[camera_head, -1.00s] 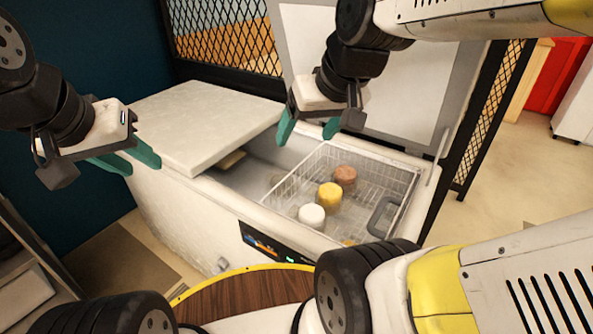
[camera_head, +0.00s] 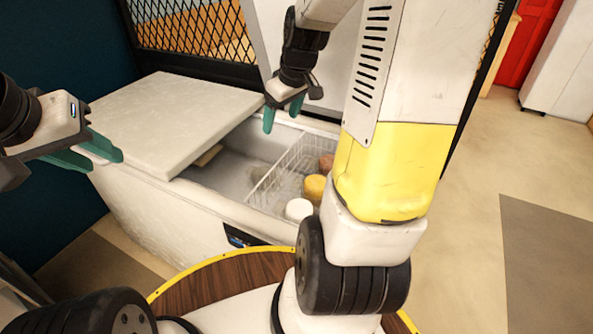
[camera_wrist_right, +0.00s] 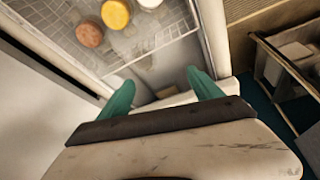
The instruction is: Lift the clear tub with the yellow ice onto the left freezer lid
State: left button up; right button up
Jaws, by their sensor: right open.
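The clear tub with yellow ice (camera_head: 314,188) stands in the wire basket inside the freezer, between a white tub and a brown one. It also shows in the right wrist view (camera_wrist_right: 115,14). The left freezer lid (camera_head: 165,118) is a flat white slab over the freezer's left part, with nothing on it. My right gripper (camera_head: 282,117) is open and empty above the freezer opening, left of the tubs; its green fingers show in the right wrist view (camera_wrist_right: 160,92). My left gripper (camera_head: 103,155) is at the lid's left side, fingers apart, nothing between them.
The white tub (camera_head: 299,209) and brown tub (camera_head: 327,162) flank the yellow one in the wire basket (camera_head: 285,165). My right arm hides the freezer's right part. A black mesh partition (camera_head: 195,30) stands behind. A round wooden top (camera_head: 215,285) is in front.

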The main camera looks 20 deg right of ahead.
jog(key=w+d+f+n+g, duration=0.1)
jog(key=w+d+f, duration=0.2)
jog(key=f, duration=0.4)
jog(key=w+d+f+n, duration=0.1)
jog(key=w+d+f, duration=0.2)
jog(key=f, duration=0.4)
jog(key=n+y, duration=0.1)
jog(key=y, duration=0.1)
send_over(300, 182)
jog(key=s+d, duration=0.1)
jog(key=s, duration=0.1)
notch_tip(300, 182, down, 14)
jog(key=shift+d+r, duration=0.15)
jog(key=shift+r, duration=0.1)
jog(key=shift+w+f, duration=0.1)
jog(key=shift+f, duration=0.25)
jog(key=x, duration=0.7)
jog(key=shift+d+f, duration=0.2)
jog(key=shift+f, duration=0.15)
grip_shut()
jog(key=shift+r, duration=0.1)
